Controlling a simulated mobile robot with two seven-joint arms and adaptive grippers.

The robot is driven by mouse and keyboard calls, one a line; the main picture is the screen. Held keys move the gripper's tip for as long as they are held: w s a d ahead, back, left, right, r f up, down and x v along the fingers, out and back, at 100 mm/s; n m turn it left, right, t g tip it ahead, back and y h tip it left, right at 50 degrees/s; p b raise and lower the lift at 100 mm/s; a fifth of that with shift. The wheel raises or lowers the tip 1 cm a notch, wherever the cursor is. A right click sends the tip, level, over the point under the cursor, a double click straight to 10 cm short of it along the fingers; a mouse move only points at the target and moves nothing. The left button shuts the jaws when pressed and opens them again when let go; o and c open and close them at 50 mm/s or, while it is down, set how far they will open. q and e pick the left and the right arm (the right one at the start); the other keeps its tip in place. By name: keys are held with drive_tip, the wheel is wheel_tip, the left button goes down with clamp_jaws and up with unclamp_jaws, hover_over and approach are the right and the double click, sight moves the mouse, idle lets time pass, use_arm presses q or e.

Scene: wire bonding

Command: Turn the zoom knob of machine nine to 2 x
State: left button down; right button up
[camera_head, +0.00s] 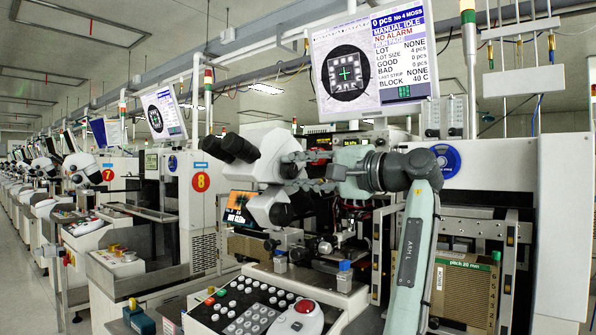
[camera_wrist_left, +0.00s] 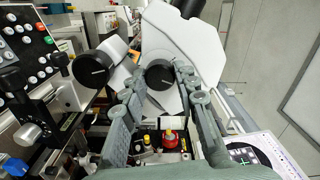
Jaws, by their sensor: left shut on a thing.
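The zoom knob (camera_wrist_left: 160,76) is a black round knob on the side of the white microscope (camera_head: 262,150), and a light line shows on its face. My left gripper (camera_head: 297,171) reaches it from the right, with one finger on either side. In the left wrist view my left gripper (camera_wrist_left: 158,80) is shut on this knob. The scale reading around the knob is too small to read. A second black knob (camera_wrist_left: 92,69) sits apart from the fingers. My right gripper is not in view.
Black eyepieces (camera_head: 230,148) stick out at the microscope's upper left. A control panel with a red button (camera_head: 305,306) lies below. A monitor (camera_head: 370,62) hangs above. Machine eight, with its red sign (camera_head: 200,182), stands to the left. The aisle floor is at far left.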

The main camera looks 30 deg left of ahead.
use_arm(q)
drive_tip(key=c, duration=1.2)
unclamp_jaws()
drive_tip(key=shift+o, duration=0.2)
drive_tip(key=shift+d, duration=0.1)
drive_tip(key=s+d, duration=0.1)
drive_tip(key=d, duration=1.1)
drive_tip(key=shift+a, duration=0.1)
